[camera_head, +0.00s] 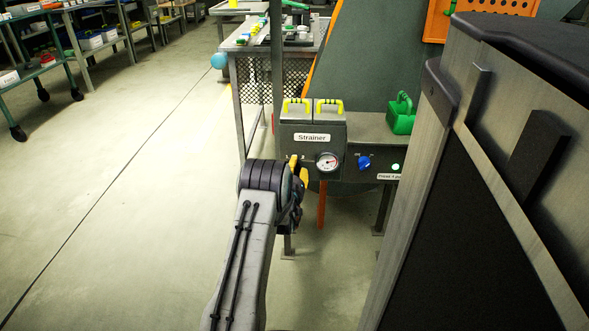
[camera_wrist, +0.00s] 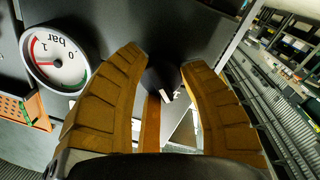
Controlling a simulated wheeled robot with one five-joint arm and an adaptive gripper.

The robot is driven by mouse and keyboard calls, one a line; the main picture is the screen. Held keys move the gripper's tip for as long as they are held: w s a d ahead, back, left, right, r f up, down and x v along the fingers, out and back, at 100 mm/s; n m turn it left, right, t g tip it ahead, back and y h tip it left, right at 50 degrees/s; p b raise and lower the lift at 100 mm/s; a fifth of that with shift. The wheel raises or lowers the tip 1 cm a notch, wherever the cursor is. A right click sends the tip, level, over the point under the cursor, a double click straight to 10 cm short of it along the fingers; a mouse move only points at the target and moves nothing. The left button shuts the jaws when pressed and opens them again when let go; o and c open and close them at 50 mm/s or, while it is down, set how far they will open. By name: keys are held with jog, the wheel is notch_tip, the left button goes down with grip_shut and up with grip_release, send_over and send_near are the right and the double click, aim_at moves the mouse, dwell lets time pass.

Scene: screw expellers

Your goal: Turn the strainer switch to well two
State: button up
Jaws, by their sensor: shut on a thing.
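The dark grey strainer box (camera_head: 286,145) stands ahead, with a white "Strainer" label (camera_head: 312,137) on its front. In the wrist view, turned over, the strainer switch (camera_wrist: 163,80) is a dark round knob with a small white mark. My gripper (camera_wrist: 165,66) has its two yellow fingers around this knob and is shut on it. In the head view my gripper (camera_head: 299,177) is at the box's lower left front, mostly behind my arm. The knob is hidden there. I cannot read any well markings around it.
A round pressure gauge (camera_head: 328,161) sits right of the gripper and also shows in the wrist view (camera_wrist: 56,57). A blue knob (camera_head: 364,162) and a lit green button (camera_head: 395,167) are farther right. A green can (camera_head: 401,114) stands above them. Open floor lies left.

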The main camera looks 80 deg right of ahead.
jog(key=shift+f+m, duration=0.1)
jog(key=shift+m, duration=0.2)
jog(key=m, duration=0.3)
jog(key=shift+m, duration=0.3)
jog(key=shift+w+m+y, duration=0.15)
jog(key=shift+m+y, duration=0.25)
jog(key=shift+m, duration=1)
jog(key=shift+w, duration=0.1)
jog(key=o, duration=1.2)
jog(key=a, duration=1.2)
jog(key=shift+r, duration=0.4)
